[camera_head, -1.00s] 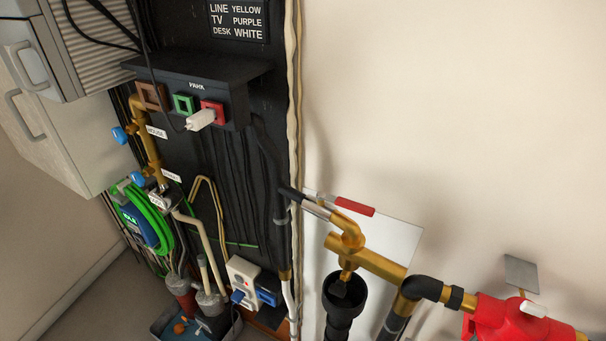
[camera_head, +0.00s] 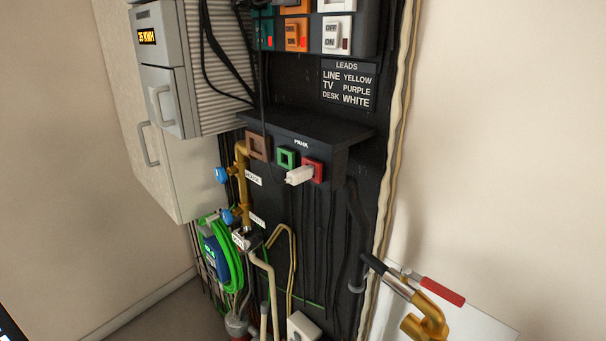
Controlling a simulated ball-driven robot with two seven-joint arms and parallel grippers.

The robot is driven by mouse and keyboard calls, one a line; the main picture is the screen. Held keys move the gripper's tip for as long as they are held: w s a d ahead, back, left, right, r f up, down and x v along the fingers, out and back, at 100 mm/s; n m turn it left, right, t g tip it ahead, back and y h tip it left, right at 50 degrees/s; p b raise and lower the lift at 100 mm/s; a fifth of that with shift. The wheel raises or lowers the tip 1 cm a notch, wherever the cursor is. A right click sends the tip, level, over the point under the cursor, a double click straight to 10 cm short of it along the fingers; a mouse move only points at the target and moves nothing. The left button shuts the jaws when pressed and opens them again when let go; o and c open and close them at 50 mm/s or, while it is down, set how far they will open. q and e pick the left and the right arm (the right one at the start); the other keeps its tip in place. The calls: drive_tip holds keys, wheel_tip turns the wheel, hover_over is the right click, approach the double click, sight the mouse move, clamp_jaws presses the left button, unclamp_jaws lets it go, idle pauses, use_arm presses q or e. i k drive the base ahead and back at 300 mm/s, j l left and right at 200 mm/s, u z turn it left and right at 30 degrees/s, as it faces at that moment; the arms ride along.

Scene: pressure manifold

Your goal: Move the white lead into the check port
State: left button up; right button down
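The white lead's plug (camera_head: 299,176) sits at the red-framed port (camera_head: 313,168) on the dark shelf unit, its body sticking out toward the left front. To its left are a green-framed port (camera_head: 286,158) and a brown-framed port (camera_head: 258,145), both empty. The label above the ports is too small to read surely, so I cannot tell which one is the check port. A black sign (camera_head: 346,86) reads LEADS, with DESK beside WHITE. Neither of my grippers shows in the view.
Brass pipe with blue valve handles (camera_head: 222,174) runs below the brown port. A green coiled hose (camera_head: 222,258) hangs lower left. Grey cabinets (camera_head: 165,100) stand at left, with black cables hanging beside them. A red-handled brass valve (camera_head: 442,291) juts out lower right.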

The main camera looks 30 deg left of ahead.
sight(302, 173)
drive_tip(key=u, duration=1.65)
drive_tip(key=i+j+z, duration=0.1)
drive_tip(key=z, duration=0.35)
drive_tip(key=j+z, duration=0.4)
drive_tip(key=i+j+z, duration=0.1)
drive_tip(key=z, duration=0.35)
drive_tip(key=j+z, duration=0.15)
drive_tip(key=j, duration=0.7)
drive_tip(key=j+z, duration=0.15)
drive_tip(key=j, duration=0.7)
drive_tip(key=k+j+z, duration=0.15)
drive_tip(key=j, duration=0.65)
